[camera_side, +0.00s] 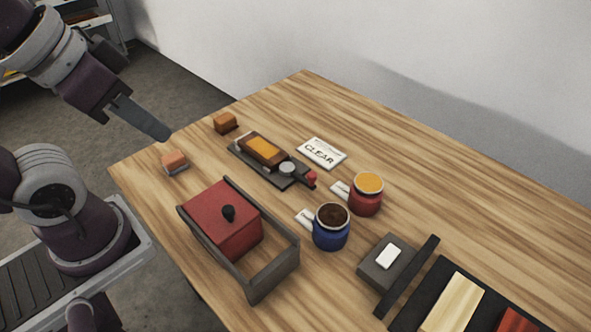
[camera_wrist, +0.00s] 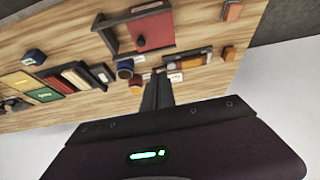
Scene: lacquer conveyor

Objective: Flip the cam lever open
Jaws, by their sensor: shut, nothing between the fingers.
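The cam lever (camera_side: 299,173) is a dark arm with a red knob at its end, joined to a round grey cam. It sits at the near right end of a dark clamp base (camera_side: 241,157) that holds a wooden block with an orange top (camera_side: 263,149). The fixture also shows in the wrist view (camera_wrist: 190,60), where the lever is too small to read. My gripper (camera_side: 164,134) is shut and empty, above the table's left end, well apart from the lever. Its fingers (camera_wrist: 157,86) point toward the table in the wrist view.
A red box with a black knob (camera_side: 213,225) sits in a grey frame in front. Blue (camera_side: 330,232) and red (camera_side: 367,200) jars stand right of the lever. A CLEAR card (camera_side: 321,153) lies behind it. Small orange blocks (camera_side: 174,160) (camera_side: 225,122) are at left. The back right is clear.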

